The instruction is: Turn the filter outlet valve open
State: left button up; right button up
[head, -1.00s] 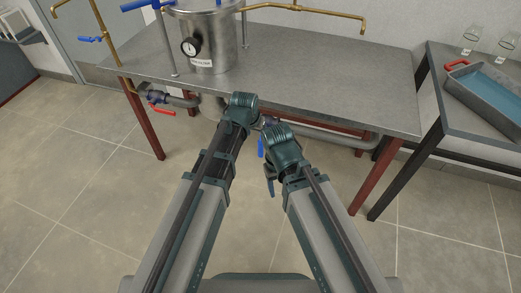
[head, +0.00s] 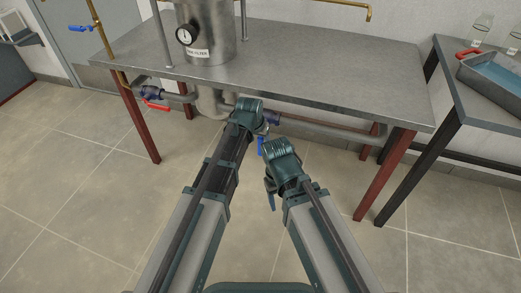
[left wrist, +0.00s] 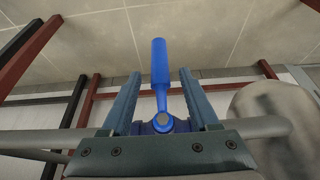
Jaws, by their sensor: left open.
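The steel filter vessel (head: 207,40) stands on the metal table. Under the table, a valve with a blue lever (head: 260,146) sits on the grey pipe to the right of the vessel's lower part. Its purple-blue body (head: 270,118) is partly hidden by my left gripper (head: 262,128). In the left wrist view the blue lever (left wrist: 160,62) stands across the pipe (left wrist: 262,127), between the two open fingers of the left gripper (left wrist: 160,78), with a gap on each side. My right gripper (head: 270,190) is lower and nearer me, mostly hidden by its own wrist.
A second valve with a red lever (head: 156,105) is on the pipe at the left. The table top (head: 320,68) and its red legs (head: 385,172) frame the space. The floor in front is clear.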

aim_at(260, 140)
pick_arm(q)
jog(key=b+x, duration=0.2)
jog(key=x, duration=0.1)
jog(key=shift+w+f, duration=0.1)
jog(key=shift+f, duration=0.15)
pick_arm(e)
notch_tip(260, 140, down, 3)
jog(key=shift+f, duration=0.1)
pick_arm(q)
jog(key=shift+r, duration=0.1)
jog(key=shift+c, duration=0.2)
grip_shut()
dwell(0.7)
